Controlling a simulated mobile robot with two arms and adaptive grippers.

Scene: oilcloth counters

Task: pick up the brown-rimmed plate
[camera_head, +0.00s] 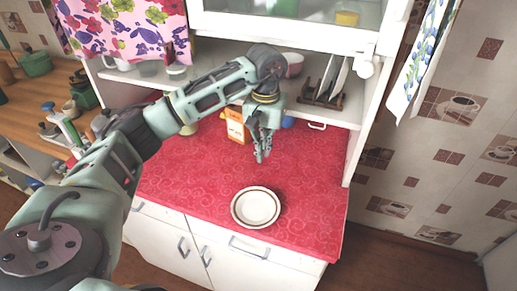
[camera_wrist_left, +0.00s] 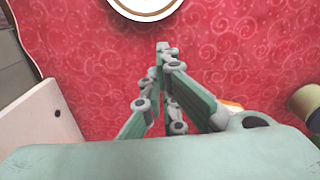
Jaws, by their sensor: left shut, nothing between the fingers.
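The brown-rimmed plate (camera_head: 256,207) is a white round plate with a thin dark rim. It lies flat on the red oilcloth counter (camera_head: 315,195) near the front edge. In the left wrist view part of the plate (camera_wrist_left: 147,8) shows at the top, cut off by the frame. My left gripper (camera_head: 262,158) points down above the counter, behind the plate and apart from it. Its fingers are together and empty, as the left wrist view (camera_wrist_left: 163,50) also shows. My right gripper is in neither view.
An orange-and-white carton (camera_head: 236,126) stands just left of my left gripper. A dish rack (camera_head: 325,92) with plates is at the back right. A pink cup (camera_head: 294,64) stands on the shelf behind. The counter right of the plate is clear.

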